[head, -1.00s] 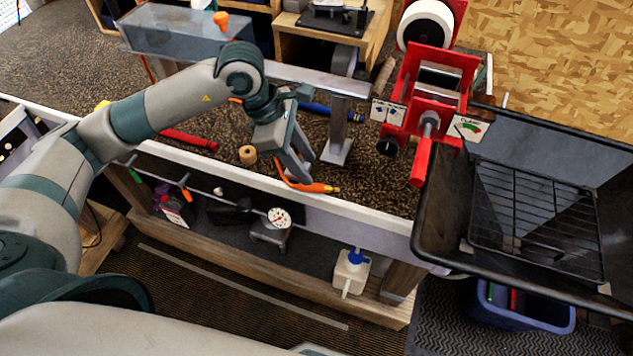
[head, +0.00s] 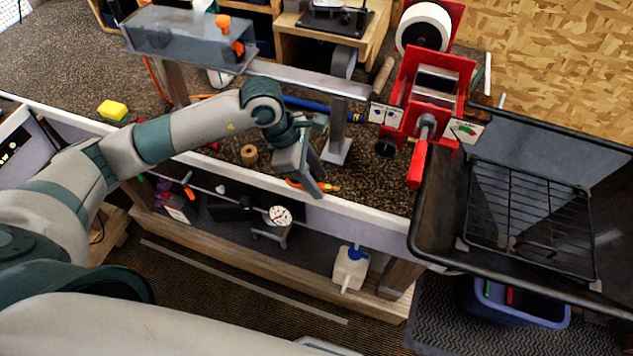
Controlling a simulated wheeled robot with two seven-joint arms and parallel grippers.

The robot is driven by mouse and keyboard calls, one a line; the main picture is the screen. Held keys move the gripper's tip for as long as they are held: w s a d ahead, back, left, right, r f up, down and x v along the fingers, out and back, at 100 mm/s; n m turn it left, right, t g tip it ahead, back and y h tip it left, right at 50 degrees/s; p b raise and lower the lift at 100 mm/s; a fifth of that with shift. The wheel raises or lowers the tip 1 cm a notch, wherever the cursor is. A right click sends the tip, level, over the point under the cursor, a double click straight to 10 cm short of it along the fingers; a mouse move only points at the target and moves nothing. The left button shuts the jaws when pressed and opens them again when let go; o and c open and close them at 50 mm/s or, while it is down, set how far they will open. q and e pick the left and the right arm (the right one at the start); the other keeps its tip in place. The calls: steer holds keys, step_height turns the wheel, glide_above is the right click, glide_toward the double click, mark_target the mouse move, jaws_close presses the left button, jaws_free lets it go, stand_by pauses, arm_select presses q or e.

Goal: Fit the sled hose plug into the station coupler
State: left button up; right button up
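An orange hose plug with a brass-coloured tip (head: 335,188) lies on the brown granular bench top near its front edge. My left gripper (head: 311,187) is over it, pointing down, with its fingers across the plug's orange body. The fingers hide part of the plug, and I cannot tell whether they are closed on it. An orange fitting (head: 238,47) is on the grey see-through box (head: 180,30) at the back left. I cannot tell for sure which part is the station coupler. My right gripper is not in view.
A metal rail on posts (head: 338,150) stands just behind the gripper. A red stand with a roll (head: 437,85) and a black tray with a rack (head: 430,200) are at the right. A wooden ring (head: 249,154) and a yellow sponge (head: 113,110) lie on the bench.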

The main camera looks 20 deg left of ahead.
arm_select(q)
steer(key=shift+d+f, duration=0.2)
steer(key=shift+f, duration=0.2)
jaws_close()
steer(key=shift+r, duration=0.15)
steer(key=shift+w+r+b, duration=0.1)
steer(key=shift+r+b, duration=0.65)
steer(key=shift+r, duration=0.05)
steer(key=shift+s+r+b, duration=0.2)
steer(key=shift+r+b, duration=0.5)
steer(key=shift+r, duration=0.4)
steer(key=s+d+r+p, duration=0.2)
steer(key=s+r+p, duration=0.3)
steer(key=s, duration=0.6)
step_height(320, 180, up, 2)
